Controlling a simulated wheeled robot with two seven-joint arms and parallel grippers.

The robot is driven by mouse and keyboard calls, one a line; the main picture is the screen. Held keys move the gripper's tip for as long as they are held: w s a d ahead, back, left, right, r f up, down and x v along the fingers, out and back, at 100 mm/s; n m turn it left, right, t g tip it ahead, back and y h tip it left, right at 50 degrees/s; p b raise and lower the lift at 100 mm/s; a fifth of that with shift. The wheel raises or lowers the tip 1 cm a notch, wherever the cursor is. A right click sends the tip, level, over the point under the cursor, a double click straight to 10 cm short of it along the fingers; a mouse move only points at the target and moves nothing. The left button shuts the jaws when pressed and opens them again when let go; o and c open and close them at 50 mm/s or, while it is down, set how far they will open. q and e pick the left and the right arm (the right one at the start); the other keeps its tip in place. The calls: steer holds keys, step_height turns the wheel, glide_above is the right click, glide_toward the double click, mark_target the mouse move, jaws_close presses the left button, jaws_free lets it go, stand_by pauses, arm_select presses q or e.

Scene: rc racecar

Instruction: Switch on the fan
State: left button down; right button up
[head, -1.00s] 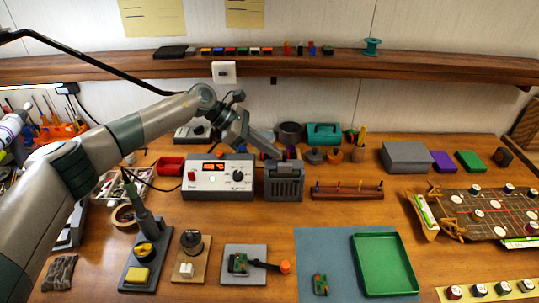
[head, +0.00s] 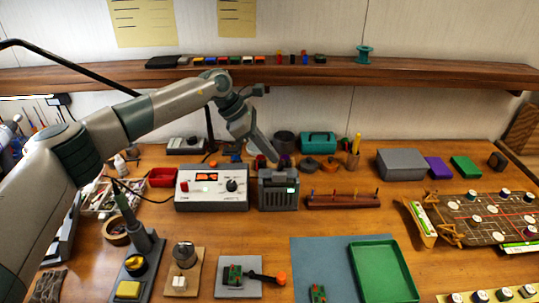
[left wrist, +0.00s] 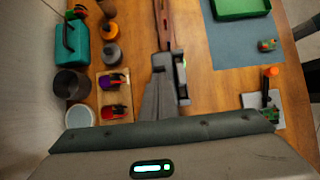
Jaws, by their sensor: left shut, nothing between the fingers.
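The fan looks to be the dark grey box with a slatted front (head: 278,196), standing on the table right of a white control unit. A small pale green light shows at the right of its front. My left gripper (head: 268,160) is shut and empty, pointing down at the top of the box. I cannot tell whether the tips touch it. In the left wrist view the left gripper (left wrist: 157,102) reaches to the grey box (left wrist: 182,80), hiding part of it. My right gripper is not in view.
The white control unit (head: 211,188) with a lit red display stands close on the left. A wooden rack with pegs (head: 343,202) is on the right. Tins and a teal box (head: 318,142) stand behind. A green tray (head: 384,272) lies in front on a blue mat.

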arm_select(q)
steer(key=shift+a+r, duration=0.1)
steer(key=shift+r, duration=0.25)
